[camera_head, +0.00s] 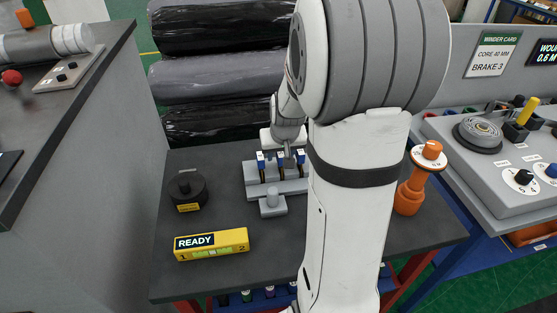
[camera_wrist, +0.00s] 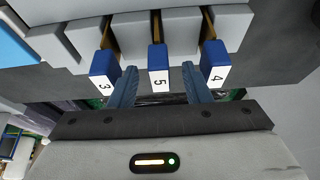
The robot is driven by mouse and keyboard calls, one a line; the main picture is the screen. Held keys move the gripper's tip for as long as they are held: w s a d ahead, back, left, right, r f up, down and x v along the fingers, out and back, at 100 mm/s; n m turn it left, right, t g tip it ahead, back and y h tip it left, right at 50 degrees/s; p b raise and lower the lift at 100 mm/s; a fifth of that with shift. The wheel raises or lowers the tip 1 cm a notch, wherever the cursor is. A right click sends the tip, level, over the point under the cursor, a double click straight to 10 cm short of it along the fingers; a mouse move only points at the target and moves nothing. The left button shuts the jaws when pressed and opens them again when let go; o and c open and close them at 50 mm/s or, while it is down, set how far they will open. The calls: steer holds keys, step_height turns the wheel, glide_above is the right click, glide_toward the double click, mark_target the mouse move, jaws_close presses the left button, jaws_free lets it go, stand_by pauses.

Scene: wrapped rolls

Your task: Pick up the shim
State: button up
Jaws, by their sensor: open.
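Three shims stand in slots of a grey rack (camera_head: 252,183). Each has a blue handle with a white number label. In the wrist view they are the shim marked 3 (camera_wrist: 104,70), the shim marked 5 (camera_wrist: 158,66) in the middle, and the shim marked 4 (camera_wrist: 214,64). My gripper (camera_wrist: 160,86) is open and empty. Its two blue fingers reach toward the gaps on either side of the shim marked 5, with that handle between them in the picture. I cannot tell whether they touch it. In the head view my arm hides part of the rack.
On the dark table (camera_head: 225,280) are a black round weight (camera_head: 187,190), a yellow READY box (camera_head: 212,245) and an orange handled tool (camera_head: 410,195). Black wrapped rolls (camera_head: 215,75) lie behind. A control panel (camera_head: 490,160) stands at right.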

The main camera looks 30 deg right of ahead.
steer(key=shift+w+f, duration=0.15)
steer(key=shift+f, duration=0.3)
steer(key=shift+c, duration=0.5)
jaws_close()
